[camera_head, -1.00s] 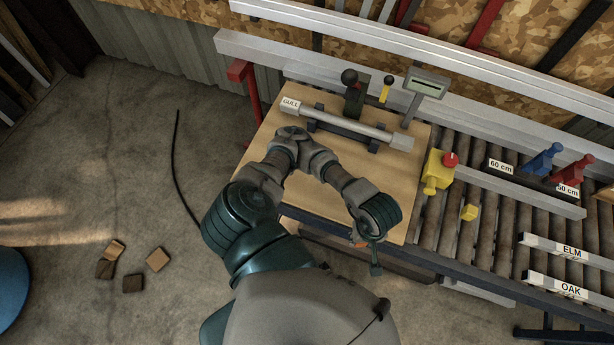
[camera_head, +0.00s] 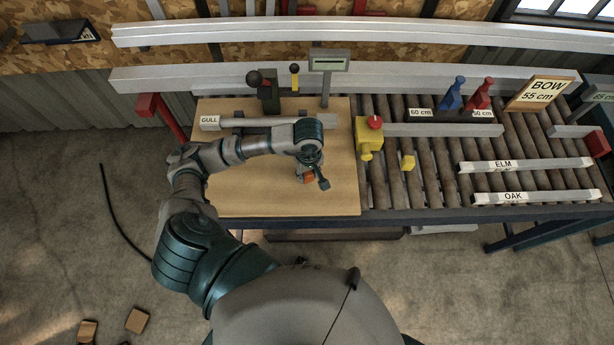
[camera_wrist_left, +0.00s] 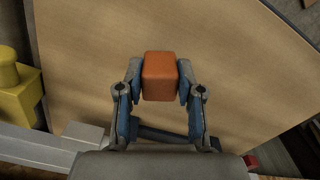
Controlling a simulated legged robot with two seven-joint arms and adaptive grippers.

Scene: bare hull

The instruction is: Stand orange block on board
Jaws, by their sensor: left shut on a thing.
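The orange block (camera_wrist_left: 159,76) is between the fingertips of my left gripper (camera_wrist_left: 158,82) in the wrist view, with both fingers against its sides. In the head view the left gripper (camera_head: 311,174) is over the right part of the tan board (camera_head: 240,203), and a bit of the orange block (camera_head: 309,180) shows beneath the wrist. The board also fills much of the wrist view (camera_wrist_left: 235,65). I cannot tell whether the block touches the board. My right gripper is not in view.
A grey bar labelled GULL (camera_head: 210,123) lies in a holder along the board's back. A yellow box with a red button (camera_head: 369,140) stands just right of the board, on rollers (camera_head: 435,185). The board's front left is clear.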

